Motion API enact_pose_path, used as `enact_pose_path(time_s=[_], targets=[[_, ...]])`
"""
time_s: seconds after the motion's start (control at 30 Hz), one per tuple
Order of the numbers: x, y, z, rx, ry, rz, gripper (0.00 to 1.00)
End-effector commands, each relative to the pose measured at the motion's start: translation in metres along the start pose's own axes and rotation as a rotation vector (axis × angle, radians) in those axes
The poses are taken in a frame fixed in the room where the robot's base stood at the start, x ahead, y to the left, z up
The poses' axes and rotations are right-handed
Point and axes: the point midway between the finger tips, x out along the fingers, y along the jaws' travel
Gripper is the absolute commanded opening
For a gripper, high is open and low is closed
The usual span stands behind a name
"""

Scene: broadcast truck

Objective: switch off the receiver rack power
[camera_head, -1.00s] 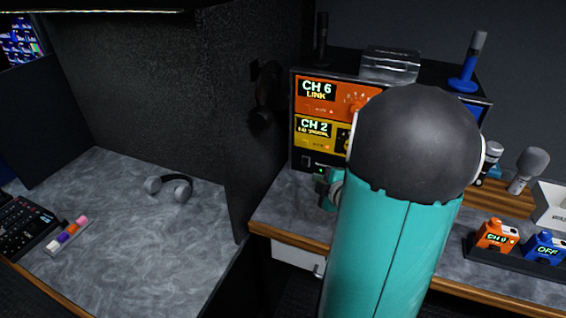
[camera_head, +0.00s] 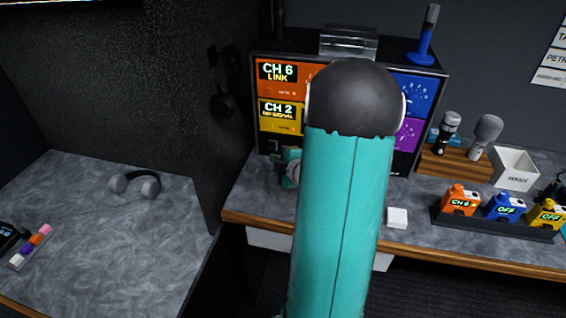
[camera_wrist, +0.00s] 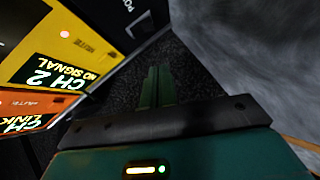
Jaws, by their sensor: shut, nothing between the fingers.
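The receiver rack (camera_head: 345,46) stands on the grey counter in the head view. It has an orange CH 6 LINK unit (camera_head: 278,73), a yellow CH 2 NO SIGNAL unit (camera_head: 279,115), a blue unit (camera_head: 415,92) and a purple unit (camera_head: 409,134). My arm hides its middle. In the wrist view the rack is tilted, with the yellow unit (camera_wrist: 62,45) at left and a black strip (camera_wrist: 125,15) whose cut-off lettering starts "PO". My gripper (camera_wrist: 158,72) is shut and empty, apart from that strip. In the head view my gripper's teal part is low by the rack's left front; its fingertips are unclear.
A dark partition (camera_head: 185,120) stands left of the rack, with headphones (camera_head: 135,184) on the desk beyond. A small white box (camera_head: 397,218), microphones on a wooden stand (camera_head: 455,163), a WASH bin (camera_head: 515,169) and a tray of coloured packs (camera_head: 495,227) are at right.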

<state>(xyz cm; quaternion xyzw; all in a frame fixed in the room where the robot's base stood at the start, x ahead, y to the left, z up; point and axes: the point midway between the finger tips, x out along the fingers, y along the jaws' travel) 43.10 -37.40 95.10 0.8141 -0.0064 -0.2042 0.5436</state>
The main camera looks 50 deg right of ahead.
Motion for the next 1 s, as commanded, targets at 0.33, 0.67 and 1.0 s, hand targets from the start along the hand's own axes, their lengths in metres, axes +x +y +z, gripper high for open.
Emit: enact_pose_path(time_s=[0.33,0.67,1.0], targets=[[0.057,0.000,0.017,0.001,-0.001,0.000,0.00],[0.068,0.000,0.028,0.000,0.000,0.000,0.00],[0.071,-0.002,0.029,-0.023,0.004,0.024,0.00]])
